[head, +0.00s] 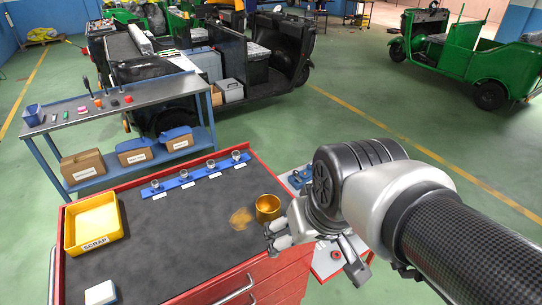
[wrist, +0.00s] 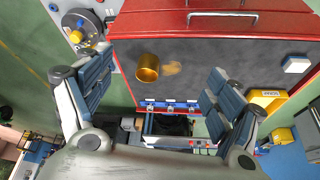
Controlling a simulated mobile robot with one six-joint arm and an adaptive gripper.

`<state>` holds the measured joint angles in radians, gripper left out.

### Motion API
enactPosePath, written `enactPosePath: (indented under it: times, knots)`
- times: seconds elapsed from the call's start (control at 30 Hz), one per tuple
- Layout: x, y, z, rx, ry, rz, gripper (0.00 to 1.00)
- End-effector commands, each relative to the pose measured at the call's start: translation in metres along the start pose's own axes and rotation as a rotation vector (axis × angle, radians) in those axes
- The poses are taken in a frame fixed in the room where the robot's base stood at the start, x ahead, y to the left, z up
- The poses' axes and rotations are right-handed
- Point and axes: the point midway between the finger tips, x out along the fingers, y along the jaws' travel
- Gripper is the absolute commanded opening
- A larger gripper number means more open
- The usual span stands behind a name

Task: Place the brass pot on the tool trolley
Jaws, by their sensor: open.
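The brass pot (head: 267,207) stands upright on the dark top of the red tool trolley (head: 190,225), close to its right edge. A tan patch lies on the top just left of the pot. In the wrist view the pot (wrist: 147,68) sits on the trolley top (wrist: 225,48), between the spread fingers in the picture. My gripper (head: 315,252) is open and empty, beside the pot at the trolley's right side. It also shows in the wrist view (wrist: 160,66), with both fingers wide apart and nothing between them touching the pot.
A yellow scrap bin (head: 93,222), a white block (head: 100,293) and a blue strip (head: 195,176) with several small cups share the trolley top. A blue workbench (head: 115,108) with boxes stands behind. A lower pale surface (head: 328,262) is on the right. The trolley top's middle is clear.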

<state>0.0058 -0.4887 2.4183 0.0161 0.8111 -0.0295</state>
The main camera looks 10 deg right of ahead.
Motion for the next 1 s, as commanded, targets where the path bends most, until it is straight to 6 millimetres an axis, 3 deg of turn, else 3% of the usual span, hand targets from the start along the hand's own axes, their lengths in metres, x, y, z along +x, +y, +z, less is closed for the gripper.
enactPosePath:
  times: [0.1, 0.3, 1.0]
  knots:
    - [-0.018, 0.000, 0.037, 0.006, 0.011, 0.006, 0.84]
    - [-0.026, 0.001, 0.066, 0.014, 0.008, 0.012, 0.84]
    - [-0.026, 0.001, 0.068, 0.015, 0.006, 0.012, 0.84]
